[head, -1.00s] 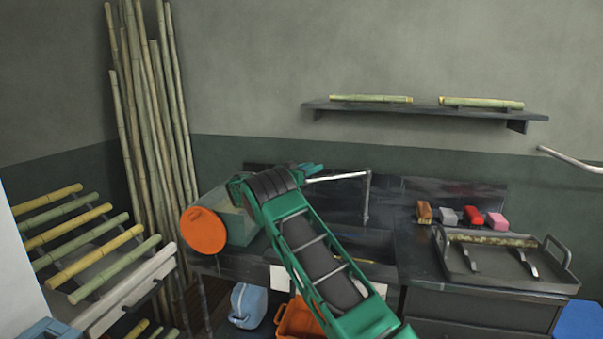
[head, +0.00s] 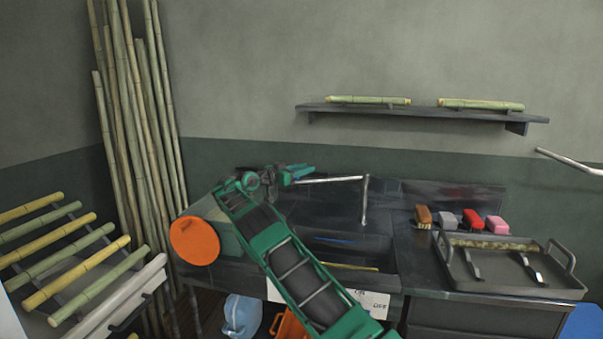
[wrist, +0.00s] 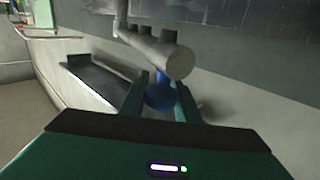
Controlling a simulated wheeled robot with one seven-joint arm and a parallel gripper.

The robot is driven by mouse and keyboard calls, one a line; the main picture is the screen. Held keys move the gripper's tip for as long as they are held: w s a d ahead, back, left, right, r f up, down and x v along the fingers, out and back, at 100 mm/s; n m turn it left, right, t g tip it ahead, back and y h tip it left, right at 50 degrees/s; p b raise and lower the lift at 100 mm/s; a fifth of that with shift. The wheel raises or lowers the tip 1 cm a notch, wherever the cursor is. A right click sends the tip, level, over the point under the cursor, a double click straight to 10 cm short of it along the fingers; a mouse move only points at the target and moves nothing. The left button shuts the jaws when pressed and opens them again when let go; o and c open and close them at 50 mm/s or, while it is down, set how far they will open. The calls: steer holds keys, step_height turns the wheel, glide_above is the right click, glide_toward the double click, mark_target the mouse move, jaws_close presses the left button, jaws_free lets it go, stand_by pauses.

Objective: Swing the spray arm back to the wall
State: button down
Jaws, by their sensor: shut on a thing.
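The spray arm (head: 328,180) is a thin pale metal pipe. It runs level to the left from the top of an upright post (head: 364,205) at the sink. My gripper (head: 300,172) is at its left, free end, in front of the dark back panel. In the wrist view my two green fingers (wrist: 160,98) are on either side of a blue part (wrist: 158,90), closed on it. This blue part sits under a thick grey pipe (wrist: 165,55), which looks like the spray arm's end. My fingers partly hide the blue part.
The sink (head: 345,245) lies below the spray arm. An orange disc (head: 195,240) is to its left. Brushes (head: 472,219) and a tray (head: 510,268) stand on the right counter. A wall shelf (head: 425,113) holds cane pieces. Tall canes (head: 140,130) lean at the left.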

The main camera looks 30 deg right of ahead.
steer(key=shift+s+d, duration=0.15)
steer(key=shift+d, duration=0.1)
steer(key=c, duration=1.3)
jaws_free()
steer(key=shift+c, duration=0.2)
steer(key=shift+a, duration=0.2)
steer(key=shift+a, duration=0.1)
steer(key=shift+a, duration=0.3)
steer(key=a, duration=1)
steer(key=shift+s, duration=0.15)
